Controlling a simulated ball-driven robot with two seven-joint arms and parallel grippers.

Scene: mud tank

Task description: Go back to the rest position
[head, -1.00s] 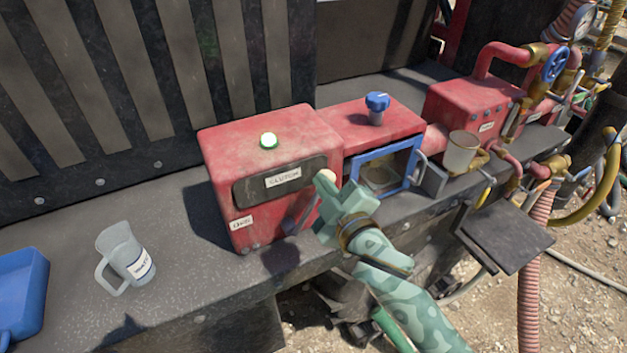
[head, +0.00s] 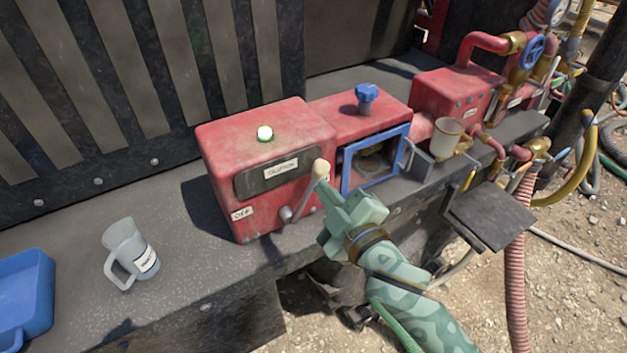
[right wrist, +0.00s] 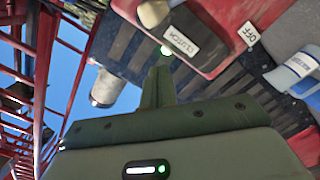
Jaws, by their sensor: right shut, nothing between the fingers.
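My right gripper (head: 328,188) is in front of the red clutch box (head: 262,143), close to the white-knobbed clutch lever (head: 319,170). I cannot tell whether it touches the lever. In the right wrist view the gripper's fingers (right wrist: 158,85) are together with nothing between them, and the lever's knob (right wrist: 152,12) shows near the top edge. The box's lamp (head: 264,133) glows green. My left gripper is in neither view.
A clear jug (head: 122,238) and a blue tray (head: 28,290) stand at left on the dark ledge. Right of the clutch box are a blue-framed window (head: 349,172), a cup (head: 446,134), a black plate (head: 492,216) and red pipes (head: 490,38). The ledge between jug and box is clear.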

